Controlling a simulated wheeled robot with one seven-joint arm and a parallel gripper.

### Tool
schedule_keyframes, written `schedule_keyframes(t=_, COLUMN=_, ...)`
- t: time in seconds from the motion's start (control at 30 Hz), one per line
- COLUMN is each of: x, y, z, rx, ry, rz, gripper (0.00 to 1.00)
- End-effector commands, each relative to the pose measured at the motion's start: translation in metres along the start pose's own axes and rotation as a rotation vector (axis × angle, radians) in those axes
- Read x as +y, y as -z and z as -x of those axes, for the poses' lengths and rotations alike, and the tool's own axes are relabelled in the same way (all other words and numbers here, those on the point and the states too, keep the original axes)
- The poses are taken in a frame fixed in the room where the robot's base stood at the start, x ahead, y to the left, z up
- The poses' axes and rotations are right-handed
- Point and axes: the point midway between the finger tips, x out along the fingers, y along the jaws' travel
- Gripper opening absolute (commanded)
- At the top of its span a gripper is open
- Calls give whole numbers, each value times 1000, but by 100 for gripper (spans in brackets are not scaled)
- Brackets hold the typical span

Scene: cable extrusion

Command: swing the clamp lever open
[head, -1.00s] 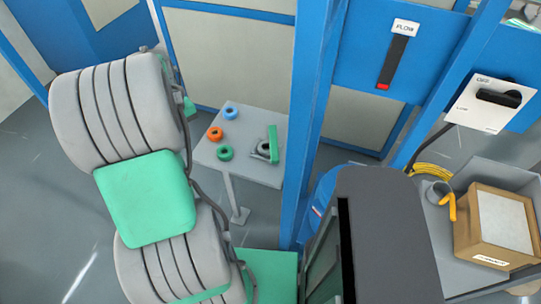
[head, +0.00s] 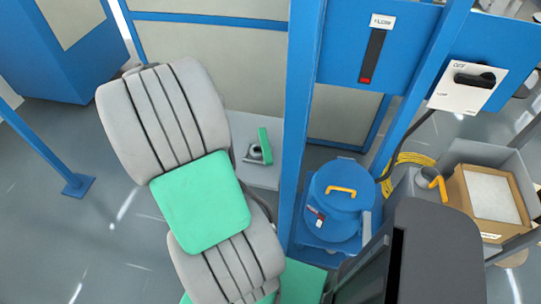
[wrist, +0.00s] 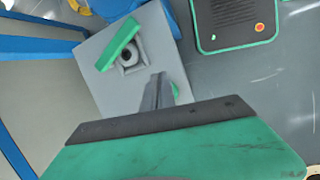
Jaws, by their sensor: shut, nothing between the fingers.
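The clamp lever is a green bar (head: 265,145) beside a dark round clamp opening on a small grey table (head: 262,178). In the wrist view the lever (wrist: 119,43) lies slanted next to the grey clamp body (wrist: 134,60). My gripper (wrist: 158,78) is shut and empty, with its fingers in front of the table. In that picture the fingertips are just below the clamp body and apart from the lever, though their height above the table is hard to judge. My arm hides the gripper and much of the table in the head view.
A blue post (head: 297,110) stands right of the table, and a blue drum (head: 330,205) with a yellow handle stands beyond it. A blue panel with a slider (head: 373,55) is above. A cardboard box (head: 488,200) sits at the right.

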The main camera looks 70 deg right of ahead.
Motion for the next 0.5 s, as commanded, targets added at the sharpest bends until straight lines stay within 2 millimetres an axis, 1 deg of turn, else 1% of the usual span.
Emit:
schedule_keyframes(t=0.1, x=3, y=-10, z=0, rx=-26, ry=-4, rz=113, gripper=0)
schedule_keyframes(t=0.23, x=4, y=-18, z=0, rx=-49, ry=-2, rz=266, gripper=0)
schedule_keyframes(t=0.4, x=5, y=-21, z=0, rx=-54, ry=7, rz=479, gripper=0)
schedule_keyframes(t=0.5, x=5, y=-21, z=-1, rx=-54, ry=9, rz=563, gripper=0)
